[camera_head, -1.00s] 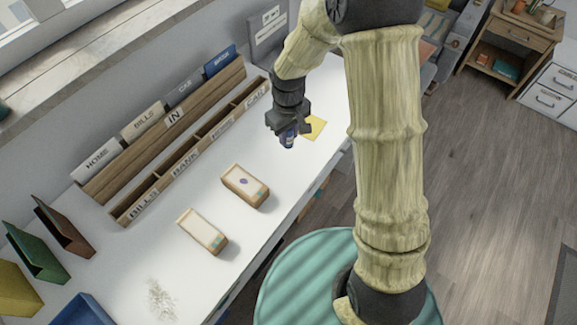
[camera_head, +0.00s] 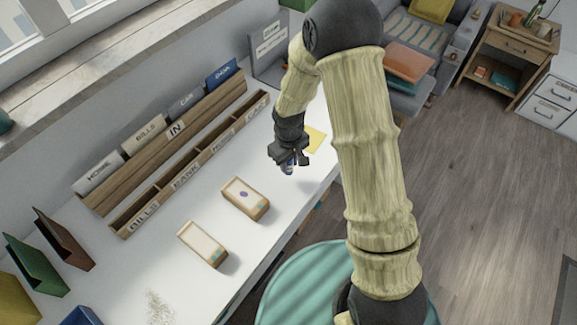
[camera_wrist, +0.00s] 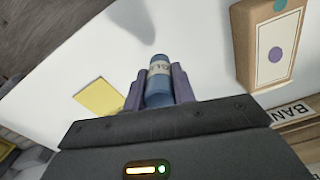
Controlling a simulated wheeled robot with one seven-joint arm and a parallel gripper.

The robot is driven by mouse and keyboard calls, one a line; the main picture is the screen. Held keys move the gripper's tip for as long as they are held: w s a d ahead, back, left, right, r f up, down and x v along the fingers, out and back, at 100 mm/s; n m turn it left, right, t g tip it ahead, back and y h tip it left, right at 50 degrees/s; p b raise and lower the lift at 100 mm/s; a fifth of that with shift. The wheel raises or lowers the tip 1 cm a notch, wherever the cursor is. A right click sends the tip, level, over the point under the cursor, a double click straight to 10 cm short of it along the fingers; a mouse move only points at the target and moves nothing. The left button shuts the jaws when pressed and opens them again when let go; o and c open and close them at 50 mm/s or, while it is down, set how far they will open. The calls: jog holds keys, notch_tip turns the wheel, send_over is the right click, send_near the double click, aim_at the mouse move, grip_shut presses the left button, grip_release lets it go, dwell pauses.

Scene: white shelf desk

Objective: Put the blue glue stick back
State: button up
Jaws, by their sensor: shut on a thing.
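My gripper (camera_head: 288,160) is shut on the blue glue stick (camera_head: 287,169) and holds it over the white desk, left of the yellow paper square (camera_head: 315,139). In the wrist view the glue stick (camera_wrist: 158,80) is a blue cylinder with a pale lettered label, and it sits between my two fingers (camera_wrist: 159,92). Its lower part is hidden by the gripper body. A soft shadow falls on the desk beside it.
Two tan boxes (camera_head: 245,199) (camera_head: 203,244) lie on the desk. A wooden organizer (camera_head: 125,228) with labelled compartments and upright file tabs stands along the wall. Coloured folders (camera_head: 36,264) stand at the lower left. Bare desk lies between the boxes and my gripper.

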aim_at(289, 167)
jog(key=shift+f, duration=1.35)
jog(key=shift+f, duration=0.1)
jog(key=shift+f, duration=0.1)
jog(key=o, duration=1)
jog(key=shift+a, duration=0.1)
jog(key=shift+r, duration=0.55)
notch_tip(289, 167, up, 11)
jog(key=shift+r+b, duration=0.15)
jog(key=shift+b, duration=0.2)
